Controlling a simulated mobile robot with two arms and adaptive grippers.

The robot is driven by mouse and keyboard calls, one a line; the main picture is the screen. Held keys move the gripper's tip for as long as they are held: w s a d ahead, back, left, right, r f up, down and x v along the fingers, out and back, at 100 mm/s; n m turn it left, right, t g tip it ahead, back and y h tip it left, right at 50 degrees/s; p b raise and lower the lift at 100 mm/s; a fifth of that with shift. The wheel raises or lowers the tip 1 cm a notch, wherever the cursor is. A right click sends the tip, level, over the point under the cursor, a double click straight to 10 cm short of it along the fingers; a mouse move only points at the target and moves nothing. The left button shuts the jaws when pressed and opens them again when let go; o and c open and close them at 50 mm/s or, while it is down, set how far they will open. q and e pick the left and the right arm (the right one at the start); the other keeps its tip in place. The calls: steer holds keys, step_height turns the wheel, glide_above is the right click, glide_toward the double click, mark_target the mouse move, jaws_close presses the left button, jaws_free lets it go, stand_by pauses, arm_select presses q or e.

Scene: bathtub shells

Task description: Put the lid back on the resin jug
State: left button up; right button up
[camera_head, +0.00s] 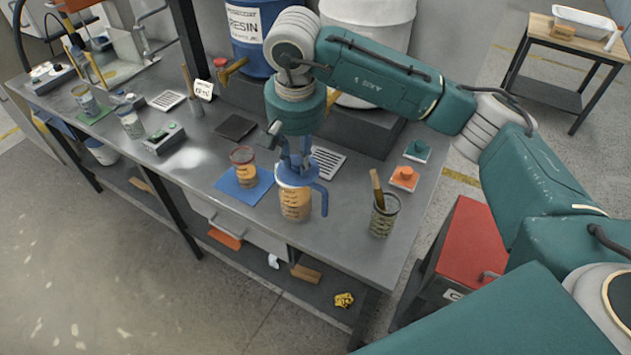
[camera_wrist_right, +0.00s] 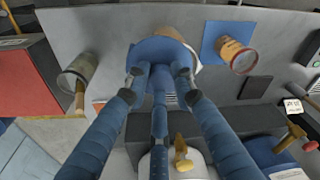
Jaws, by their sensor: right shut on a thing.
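The resin jug (camera_head: 296,207) stands upright on the grey bench, with amber contents and a blue handle (camera_head: 322,198) on its right. My right gripper (camera_head: 293,163) points down over it, its blue fingers shut on the blue lid (camera_head: 290,178). In the right wrist view, the lid (camera_wrist_right: 158,48) sits between the fingertips (camera_wrist_right: 159,72) and covers most of the jug, whose tan edge (camera_wrist_right: 192,62) shows beside it. The lid is at the jug's mouth; I cannot tell whether it is seated or just above. My left gripper is not in view.
An amber cup (camera_head: 243,168) stands on a blue mat (camera_head: 228,186) left of the jug. A vent grille (camera_head: 328,162) and a dark riser (camera_head: 362,138) lie behind. The bench front edge is close.

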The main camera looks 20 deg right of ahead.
mark_target(292, 156)
steer(key=shift+m, duration=0.5)
steer(key=w+r, duration=0.1)
steer(key=w+r+p, duration=0.1)
steer(key=w, duration=0.1)
steer(key=shift+w+a+r, duration=0.1)
steer(key=shift+w+r, duration=0.15)
steer(key=shift+r, duration=0.15)
steer(key=shift+w+r+p, duration=0.1)
steer(key=shift+w+p, duration=0.2)
steer(key=shift+w, duration=0.2)
steer(key=shift+f, duration=0.4)
steer(key=shift+f+b, duration=1)
steer(key=shift+f, duration=0.85)
arm_select(q)
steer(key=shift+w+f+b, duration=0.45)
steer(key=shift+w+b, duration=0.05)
steer(key=shift+b, duration=0.4)
arm_select(e)
steer(key=shift+f, duration=1)
steer(key=shift+c, duration=0.4)
arm_select(q)
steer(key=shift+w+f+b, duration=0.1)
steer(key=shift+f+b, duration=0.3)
steer(key=shift+b, duration=0.05)
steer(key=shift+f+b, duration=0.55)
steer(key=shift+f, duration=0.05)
arm_select(e)
steer(key=shift+f, duration=0.15)
jaws_close()
